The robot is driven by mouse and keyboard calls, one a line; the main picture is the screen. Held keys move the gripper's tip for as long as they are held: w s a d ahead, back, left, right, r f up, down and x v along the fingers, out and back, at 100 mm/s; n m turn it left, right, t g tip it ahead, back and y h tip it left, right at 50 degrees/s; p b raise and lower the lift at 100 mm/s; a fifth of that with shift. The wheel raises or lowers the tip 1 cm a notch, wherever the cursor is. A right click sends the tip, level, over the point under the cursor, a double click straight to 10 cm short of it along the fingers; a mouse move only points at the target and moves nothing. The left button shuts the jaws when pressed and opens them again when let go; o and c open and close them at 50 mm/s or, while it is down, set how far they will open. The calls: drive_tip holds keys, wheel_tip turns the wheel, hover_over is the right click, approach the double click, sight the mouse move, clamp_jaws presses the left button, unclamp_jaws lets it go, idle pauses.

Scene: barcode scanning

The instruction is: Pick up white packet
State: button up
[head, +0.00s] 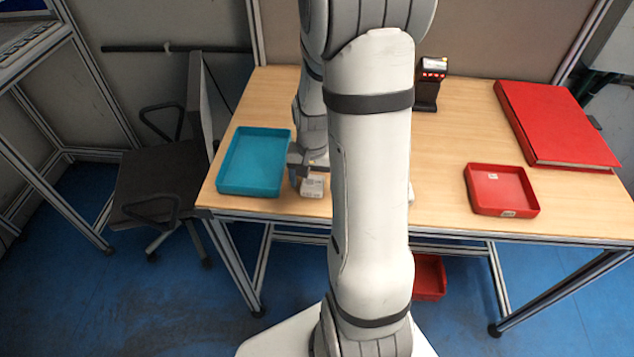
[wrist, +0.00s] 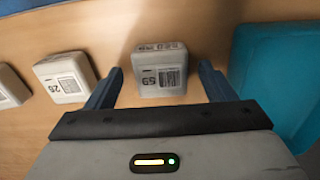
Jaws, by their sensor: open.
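My gripper (wrist: 160,82) is open in the wrist view, with a white packet (wrist: 161,68) marked 59 between and slightly beyond its fingertips. The packet's label and barcode face up toward the camera. A second white packet (wrist: 65,77) lies to the left of the left finger, and a third (wrist: 10,86) is cut off at the left edge. In the head view a white packet (head: 312,187) lies on the table just below my gripper (head: 308,170). My arm hides most of the table middle; another white packet peeks out at its right side.
A teal tray (head: 254,162) stands left of the gripper, close by; it also shows in the wrist view (wrist: 290,75). A red tray (head: 501,189) and red binder (head: 556,123) lie on the right of the table (head: 440,145). A black scanner (head: 429,85) stands at the back.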

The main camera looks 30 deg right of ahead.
drive_tip(key=shift+c, duration=0.4)
drive_tip(key=c, duration=1.1)
drive_tip(key=shift+r, duration=0.1)
